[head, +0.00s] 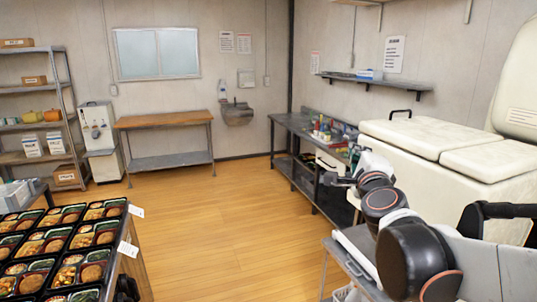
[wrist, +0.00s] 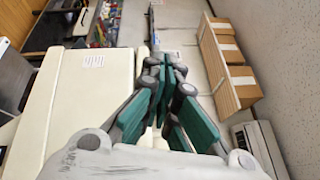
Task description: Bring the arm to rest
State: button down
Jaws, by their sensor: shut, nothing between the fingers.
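My gripper (head: 338,180) shows in the head view at the end of my arm, which reaches from the lower right toward the dark counter. It is small there and its fingers are hard to make out. In the wrist view my gripper (wrist: 166,72) fills the lower middle, with grey links and green pads. Its fingers come together at the far end, with nothing held between them. It hangs in free air and touches nothing that I can see.
Black bento trays (head: 50,238) with food cover a table at the lower left. A white chest freezer (head: 420,135) stands right, beside my arm. A dark counter (head: 296,124) with small items runs along the back right wall. A wooden-topped table (head: 163,121) stands at the back. The middle floor is clear.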

jog(key=s+a+f+n+g+y, duration=0.5)
jog(key=s+a+f+n, duration=0.35)
jog(key=s+n, duration=0.45)
jog(key=s+d+f+n+g+h, duration=0.1)
jog(key=s+d+f+n+g, duration=0.2)
jog(key=s+f, duration=0.3)
jog(key=s+d+f+n+g+h, duration=0.1)
jog(key=s+d+f+n+g, duration=0.2)
jog(key=s+f+n, duration=0.3)
jog(key=s+f, duration=0.1)
jog(key=s, duration=0.2)
jog(key=shift+d+f+g+h, duration=0.2)
jog(key=shift+f+g+h, duration=0.1)
jog(key=shift+h, duration=0.1)
jog(key=shift+r, duration=0.1)
